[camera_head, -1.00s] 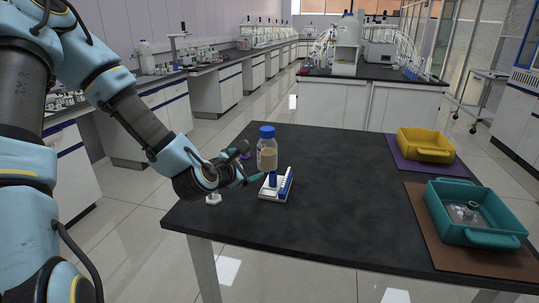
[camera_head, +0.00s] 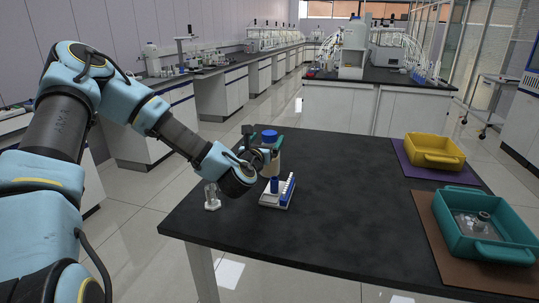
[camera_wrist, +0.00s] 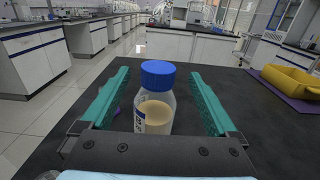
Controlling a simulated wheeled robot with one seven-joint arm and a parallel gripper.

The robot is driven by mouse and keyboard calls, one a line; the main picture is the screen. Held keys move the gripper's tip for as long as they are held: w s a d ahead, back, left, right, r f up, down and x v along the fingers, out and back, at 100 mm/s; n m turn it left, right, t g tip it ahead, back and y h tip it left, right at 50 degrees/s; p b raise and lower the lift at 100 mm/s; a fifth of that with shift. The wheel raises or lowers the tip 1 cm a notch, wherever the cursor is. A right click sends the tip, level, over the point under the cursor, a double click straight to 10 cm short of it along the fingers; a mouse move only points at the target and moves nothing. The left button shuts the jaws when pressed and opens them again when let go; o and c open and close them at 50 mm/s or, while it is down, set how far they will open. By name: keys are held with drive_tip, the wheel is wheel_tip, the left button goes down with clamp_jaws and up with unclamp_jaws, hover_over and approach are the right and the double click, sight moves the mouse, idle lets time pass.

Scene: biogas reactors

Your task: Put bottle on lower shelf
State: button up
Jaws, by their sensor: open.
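A clear bottle with a blue cap and tan contents (camera_wrist: 156,112) stands upright on the black table, between the two teal fingers of my gripper (camera_wrist: 160,100) in the wrist view. The fingers are wide apart, with a gap on each side of the bottle. In the head view the bottle (camera_head: 270,137) is partly hidden behind my gripper (camera_head: 262,150). I cannot make out a lower shelf for certain.
A white rack with blue pieces (camera_head: 278,192) and a small clear item (camera_head: 211,197) stand near the gripper. A yellow bin (camera_head: 434,151) and a teal bin (camera_head: 485,225) sit at right. The table's middle (camera_head: 350,190) is clear.

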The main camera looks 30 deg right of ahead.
drive_tip(key=p+x, duration=0.1)
drive_tip(key=x, duration=0.3)
drive_tip(key=shift+w+f+p, duration=0.15)
drive_tip(key=shift+f+p, duration=0.05)
drive_tip(key=shift+p, duration=0.1)
clamp_jaws()
idle(0.5)
